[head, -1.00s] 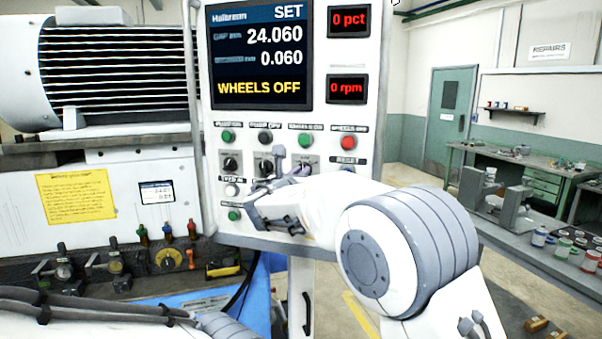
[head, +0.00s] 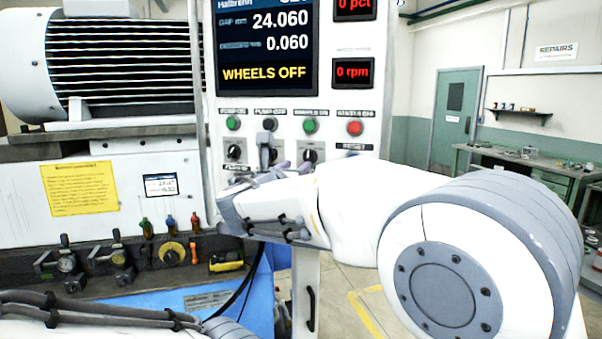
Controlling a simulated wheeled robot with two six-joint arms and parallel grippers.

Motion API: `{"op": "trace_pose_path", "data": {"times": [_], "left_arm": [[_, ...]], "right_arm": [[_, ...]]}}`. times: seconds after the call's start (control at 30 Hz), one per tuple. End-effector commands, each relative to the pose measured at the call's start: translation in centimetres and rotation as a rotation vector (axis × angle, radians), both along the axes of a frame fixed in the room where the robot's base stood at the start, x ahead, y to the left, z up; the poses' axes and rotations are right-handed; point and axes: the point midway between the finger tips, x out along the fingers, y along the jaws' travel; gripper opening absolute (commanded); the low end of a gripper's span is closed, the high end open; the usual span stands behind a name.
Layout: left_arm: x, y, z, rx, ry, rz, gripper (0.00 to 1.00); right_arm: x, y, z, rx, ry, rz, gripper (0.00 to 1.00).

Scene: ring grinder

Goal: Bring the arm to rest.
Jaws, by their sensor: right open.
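My right arm comes in from the right, its large white and grey joint filling the lower right. My right gripper (head: 284,164) is in front of the control panel (head: 204,100), over the row of black knobs, with its fingers pointing away from me. It is open and I see nothing held in it. The gripper and wrist hide the panel's lower part. I cannot tell whether a finger touches the panel. Part of my left arm lies along the bottom left edge; its gripper is out of view.
The panel screen (head: 264,45) reads WHEELS OFF, with 24.060 and 0.060. A red display (head: 353,73) reads 0 rpm. The grinder's motor (head: 120,60) and a row of valves and levers (head: 170,252) are at left. A workbench (head: 520,158) stands at the back right.

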Motion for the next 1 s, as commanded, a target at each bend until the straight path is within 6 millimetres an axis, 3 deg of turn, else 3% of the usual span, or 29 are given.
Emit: {"op": "trace_pose_path", "data": {"times": [0.13, 0.47, 0.57, 0.67, 0.77, 0.87, 1.0], "left_arm": [[0.0, 0.0, -0.7, 0.0, 0.0, -0.001, 0.0], [0.0, 0.0, -0.6, 0.0, 0.0, -0.001, 0.0], [0.0, 0.0, -0.7, 0.0, 0.0, -0.001, 0.0], [0.0, 0.0, -1.0, 0.0, 0.0, -0.001, 0.0], [0.0, 0.0, -1.4, 0.0, 0.0, -0.002, 0.0], [0.0, 0.0, -1.8, 0.0, 0.0, -0.002, 0.0], [0.0, 0.0, -2.3, 0.0, 0.0, -0.002, 0.0]], "right_arm": [[-1.3, 0.3, 0.0, 0.0, -0.001, 0.0, 0.44], [-1.5, 0.4, 0.0, 0.0, 0.001, -0.001, 0.44], [-1.8, -0.1, -0.9, 0.042, 0.025, -0.01, 0.44], [-3.3, -1.7, -3.9, 0.19, 0.099, -0.05, 0.44], [-6.5, -4.1, -8.9, 0.442, 0.217, -0.143, 0.44], [-11.3, -6.2, -14.6, 0.738, 0.337, -0.296, 0.44], [-19.2, -8.1, -21.7, 1.133, 0.457, -0.586, 0.44]]}}
